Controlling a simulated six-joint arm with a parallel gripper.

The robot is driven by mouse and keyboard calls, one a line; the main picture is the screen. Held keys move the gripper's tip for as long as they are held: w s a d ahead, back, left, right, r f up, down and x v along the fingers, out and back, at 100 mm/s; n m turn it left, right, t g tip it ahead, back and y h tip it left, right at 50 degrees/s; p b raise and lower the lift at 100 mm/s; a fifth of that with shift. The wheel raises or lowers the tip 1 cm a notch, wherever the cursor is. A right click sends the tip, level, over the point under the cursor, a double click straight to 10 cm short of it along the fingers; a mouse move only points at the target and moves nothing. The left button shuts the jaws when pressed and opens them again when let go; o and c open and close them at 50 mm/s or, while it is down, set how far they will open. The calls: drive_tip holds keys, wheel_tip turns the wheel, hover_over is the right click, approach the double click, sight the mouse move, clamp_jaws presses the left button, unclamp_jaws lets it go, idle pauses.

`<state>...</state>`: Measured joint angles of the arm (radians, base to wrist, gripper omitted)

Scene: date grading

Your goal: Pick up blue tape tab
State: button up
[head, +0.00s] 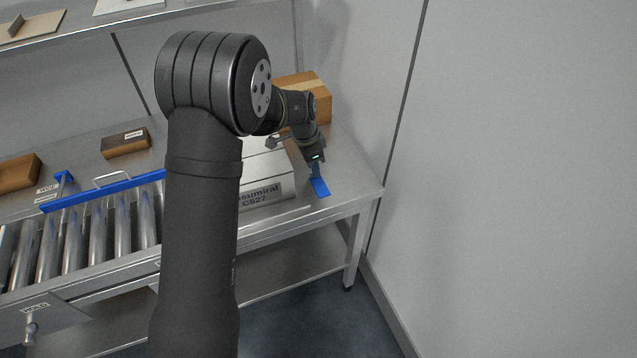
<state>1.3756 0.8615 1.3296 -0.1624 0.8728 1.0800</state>
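The blue tape tab (320,187) shows as a small flat blue piece near the right end of the steel table, to the right of the white box (266,190) with dark lettering. My gripper (315,167) is right above the tab, pointing down at its upper end. The two overlap in the picture, and I cannot tell whether they touch. The fingers are too small and dark to show whether they are open or shut.
A cardboard box (318,100) stands behind my gripper. A roller conveyor (98,235) with a blue rail fills the table's left part. Brown blocks (125,143) lie behind it. The table's right edge (372,180) is close to the tab, with a wall beyond.

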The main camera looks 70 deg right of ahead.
drive_tip(key=shift+s+d+f, duration=0.15)
drive_tip(key=shift+f, duration=0.75)
clamp_jaws()
